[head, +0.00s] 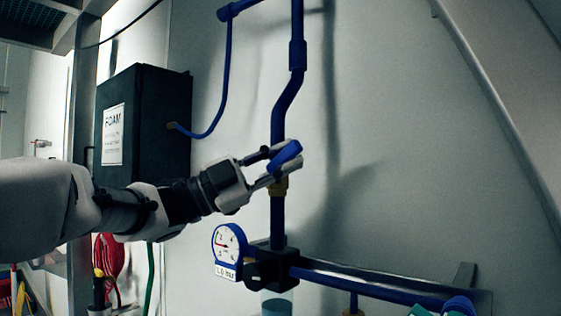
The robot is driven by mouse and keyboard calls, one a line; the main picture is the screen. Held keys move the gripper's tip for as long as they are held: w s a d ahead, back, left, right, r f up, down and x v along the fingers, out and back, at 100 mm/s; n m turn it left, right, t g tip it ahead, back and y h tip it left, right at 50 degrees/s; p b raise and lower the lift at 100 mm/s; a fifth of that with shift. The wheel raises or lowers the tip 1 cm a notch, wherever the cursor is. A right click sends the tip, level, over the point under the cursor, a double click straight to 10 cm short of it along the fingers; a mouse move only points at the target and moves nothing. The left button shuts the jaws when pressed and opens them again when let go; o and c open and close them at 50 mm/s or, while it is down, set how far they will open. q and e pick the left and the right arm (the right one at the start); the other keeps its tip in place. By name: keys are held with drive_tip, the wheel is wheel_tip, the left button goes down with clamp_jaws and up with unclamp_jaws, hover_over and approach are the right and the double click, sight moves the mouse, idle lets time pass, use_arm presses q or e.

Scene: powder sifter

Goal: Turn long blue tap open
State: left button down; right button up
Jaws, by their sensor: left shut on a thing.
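The long blue tap handle (287,155) shows between the fingers of my left gripper (277,162). It sits in front of the vertical blue pipe, just above a brass-coloured fitting (280,187), and is tilted up to the right. My left gripper is shut on the handle, its arm coming in from the left. The fingers hide part of the handle and the valve body behind it. My right gripper is not in view.
A blue-rimmed pressure gauge (229,243) sits left of the pipe's lower end. A horizontal blue pipe (370,287) runs right from there. A black box labelled FOAM (150,120) hangs behind my left arm. The wall right of the pipe is bare.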

use_arm(q)
drive_tip(key=c, duration=1.2)
unclamp_jaws()
drive_tip(key=shift+s+r, duration=0.1)
drive_tip(key=shift+r, duration=0.1)
drive_tip(key=shift+o, duration=1)
drive_tip(key=shift+d, duration=0.25)
drive_tip(key=shift+s+d, duration=0.15)
drive_tip(key=shift+d, duration=0.05)
drive_tip(key=v, duration=1.2)
